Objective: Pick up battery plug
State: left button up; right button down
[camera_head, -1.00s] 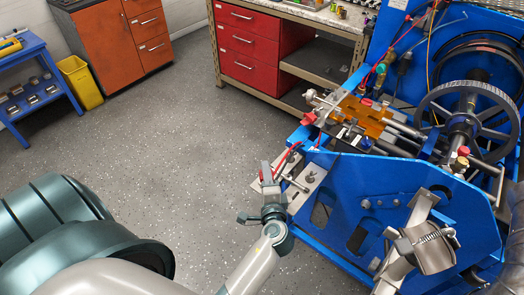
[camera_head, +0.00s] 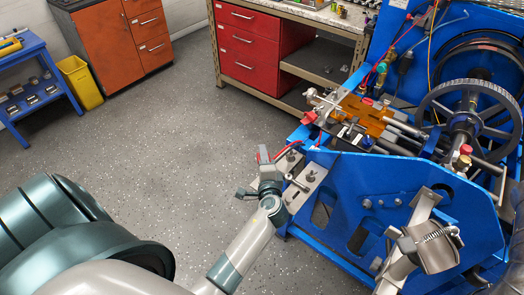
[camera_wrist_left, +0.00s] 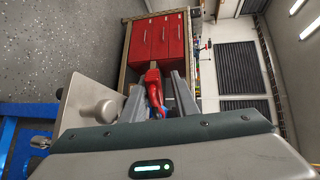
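The battery plug (camera_wrist_left: 153,86) is red and sits between the two fingers of my left gripper (camera_wrist_left: 157,92) in the left wrist view. A red lead trails from it to the right. In the head view my left gripper (camera_head: 266,166) is just left of the blue stand's corner, above the floor. The red plug (camera_head: 263,154) sticks up at its fingers, with a red lead curving right to the stand. The gripper appears shut on the plug, though the exact contact is too small to see. My right gripper is not in view.
The blue engine stand (camera_head: 390,200) fills the right side, with a metal plate (camera_head: 306,182) beside the gripper and a handwheel (camera_head: 470,118). A workbench with red drawers (camera_head: 250,45) stands behind. A yellow bin (camera_head: 80,82) is far left. The middle floor is clear.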

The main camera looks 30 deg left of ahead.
pick_arm(q)
jog(key=shift+x, duration=0.85)
grip_shut()
jog(key=shift+r+p, duration=1)
jog(key=shift+r, duration=0.4)
jog(key=shift+f, duration=0.1)
jog(key=shift+d, duration=0.1)
